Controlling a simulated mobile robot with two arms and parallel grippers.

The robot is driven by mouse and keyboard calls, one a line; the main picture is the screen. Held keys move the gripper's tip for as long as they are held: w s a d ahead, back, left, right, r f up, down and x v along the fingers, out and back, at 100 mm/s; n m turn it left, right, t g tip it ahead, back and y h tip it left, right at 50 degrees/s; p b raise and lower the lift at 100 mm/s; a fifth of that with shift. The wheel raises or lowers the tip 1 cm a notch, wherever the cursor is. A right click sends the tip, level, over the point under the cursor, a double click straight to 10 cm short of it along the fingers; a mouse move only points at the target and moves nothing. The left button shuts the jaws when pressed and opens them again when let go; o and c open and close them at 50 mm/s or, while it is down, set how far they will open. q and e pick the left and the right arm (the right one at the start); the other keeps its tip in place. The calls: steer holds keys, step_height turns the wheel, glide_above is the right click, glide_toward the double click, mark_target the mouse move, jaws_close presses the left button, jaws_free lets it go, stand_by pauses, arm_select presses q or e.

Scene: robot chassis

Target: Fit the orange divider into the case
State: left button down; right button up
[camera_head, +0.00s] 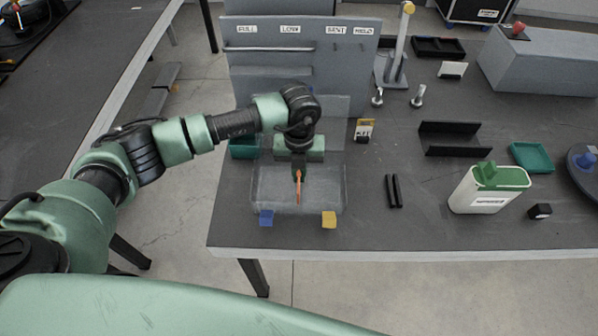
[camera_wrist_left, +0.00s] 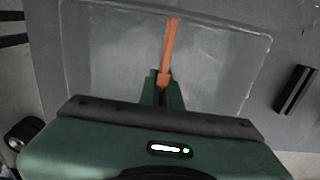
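The clear, see-through case (camera_head: 325,190) stands near the front edge of the grey table, and its raised lid leans up behind my left gripper. It also shows in the left wrist view (camera_wrist_left: 105,50). My left gripper (camera_head: 299,172) is shut on the orange divider (camera_head: 298,190) and points down over the case. In the left wrist view the divider (camera_wrist_left: 171,45) runs away from the fingertips across the case. I cannot tell whether the divider touches the case floor. My right gripper is not in view.
Black bars (camera_head: 394,191), a white and green container (camera_head: 488,190) and a black channel (camera_head: 449,139) lie to the right. A grey labelled panel (camera_head: 300,50) stands behind.

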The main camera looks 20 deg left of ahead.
arm_select(q)
steer(key=shift+f+b, duration=1.65)
steer(key=shift+f, duration=0.55)
steer(key=c, duration=1.5)
jaws_free()
steer(key=shift+c, duration=0.2)
steer(key=shift+r, duration=0.1)
step_height(320, 180, up, 8)
steer(key=shift+f+b, duration=0.15)
steer(key=shift+b, duration=0.5)
